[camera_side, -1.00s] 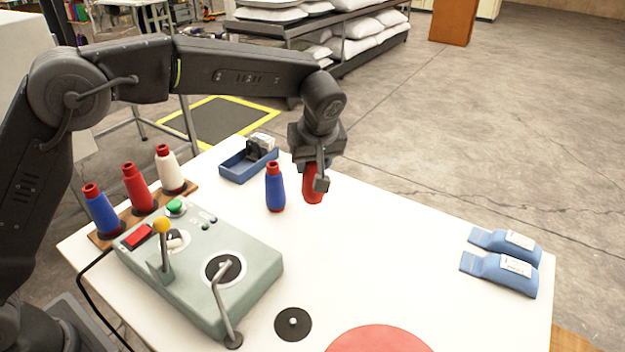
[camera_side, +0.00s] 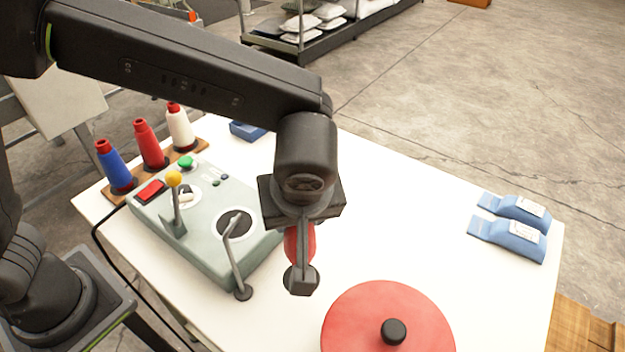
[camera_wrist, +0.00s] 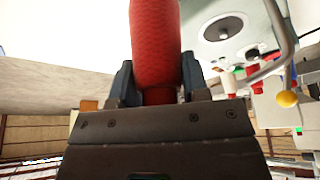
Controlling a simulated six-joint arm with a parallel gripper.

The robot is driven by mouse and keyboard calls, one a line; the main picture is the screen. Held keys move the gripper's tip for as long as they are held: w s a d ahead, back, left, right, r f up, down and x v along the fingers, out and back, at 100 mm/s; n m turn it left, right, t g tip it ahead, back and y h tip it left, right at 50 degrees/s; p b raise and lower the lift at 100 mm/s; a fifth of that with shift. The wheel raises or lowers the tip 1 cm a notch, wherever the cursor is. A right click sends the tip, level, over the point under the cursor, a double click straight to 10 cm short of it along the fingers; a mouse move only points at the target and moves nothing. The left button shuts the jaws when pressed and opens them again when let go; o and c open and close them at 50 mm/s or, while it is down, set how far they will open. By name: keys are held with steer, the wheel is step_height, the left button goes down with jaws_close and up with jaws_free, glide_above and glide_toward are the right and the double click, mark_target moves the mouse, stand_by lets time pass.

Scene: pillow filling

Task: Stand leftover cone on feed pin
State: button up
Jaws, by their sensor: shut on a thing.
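My gripper (camera_side: 302,280) is shut on a red cone (camera_side: 292,246) and holds it over the white table, to the right of the grey-green machine. In the wrist view the red cone (camera_wrist: 155,45) stands out between the two fingers (camera_wrist: 158,85). A dark round base (camera_side: 290,276) shows partly behind the fingertips in the side view. Its pin is hidden by my gripper, and I cannot tell whether the cone touches it.
The machine (camera_side: 205,235) has a yellow-knobbed lever and a bent metal arm close to my gripper. Several cones stand on a wooden rack (camera_side: 185,150). A red disc (camera_side: 360,310) with a black knob lies front right. Blue packs (camera_side: 510,240) lie far right. The table's right middle is clear.

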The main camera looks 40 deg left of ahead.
steer(key=shift+s+f, duration=0.1)
steer(key=shift+f, duration=2.15)
steer(key=shift+f, duration=0.75)
steer(key=shift+f, duration=0.35)
steer(key=shift+f, duration=0.25)
steer(key=o, duration=1)
steer(key=shift+r, duration=0.1)
steer(key=shift+r, duration=4.95)
